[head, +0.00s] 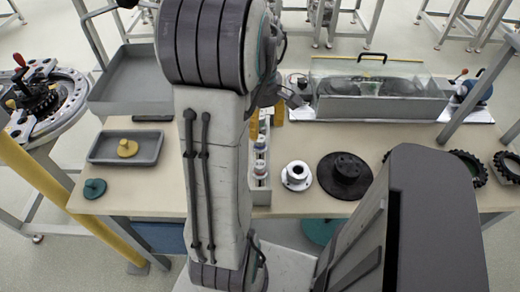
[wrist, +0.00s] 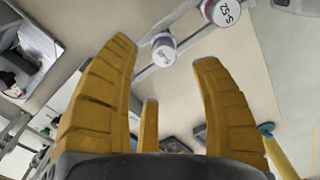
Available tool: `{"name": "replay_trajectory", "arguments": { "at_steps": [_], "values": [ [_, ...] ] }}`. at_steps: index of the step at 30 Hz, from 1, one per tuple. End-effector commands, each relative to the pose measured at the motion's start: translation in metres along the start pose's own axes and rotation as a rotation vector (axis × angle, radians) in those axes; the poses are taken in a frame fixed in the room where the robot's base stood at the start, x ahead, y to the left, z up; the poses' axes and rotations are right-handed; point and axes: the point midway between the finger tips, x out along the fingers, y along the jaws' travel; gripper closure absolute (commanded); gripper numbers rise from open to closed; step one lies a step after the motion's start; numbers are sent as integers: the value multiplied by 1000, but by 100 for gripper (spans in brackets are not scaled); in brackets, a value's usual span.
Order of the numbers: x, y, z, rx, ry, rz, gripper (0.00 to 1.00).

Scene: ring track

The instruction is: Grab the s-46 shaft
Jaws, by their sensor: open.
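My gripper (head: 265,118) is open above the narrow grey rack (head: 262,197) in the middle of the table, partly hidden behind my own arm. Several upright shafts with white labelled tops stand in the rack. In the wrist view my yellow fingers (wrist: 165,58) are spread, with a white-capped shaft (wrist: 163,50) seen between their tips. Its label is too small to read surely, so I cannot tell whether it is the s-46 shaft. A second capped shaft (wrist: 221,12) stands past the right fingertip, its label seen at an angle. Nothing is held.
A white flanged part (head: 297,176) and a black round hub (head: 344,176) lie right of the rack. A grey tray (head: 100,158) with a yellow part is at left. A clear-covered bin (head: 415,108) stands at the back right. Some bare tabletop shows at left.

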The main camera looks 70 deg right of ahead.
Motion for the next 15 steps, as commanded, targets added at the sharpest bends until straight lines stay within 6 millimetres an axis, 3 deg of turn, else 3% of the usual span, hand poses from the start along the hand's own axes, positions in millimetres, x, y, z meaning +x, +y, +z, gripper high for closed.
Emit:
{"name": "replay_trajectory", "arguments": {
  "at_steps": [15],
  "values": [
    [49,-6,-1,-5,-1,-4,41]
  ]
}}
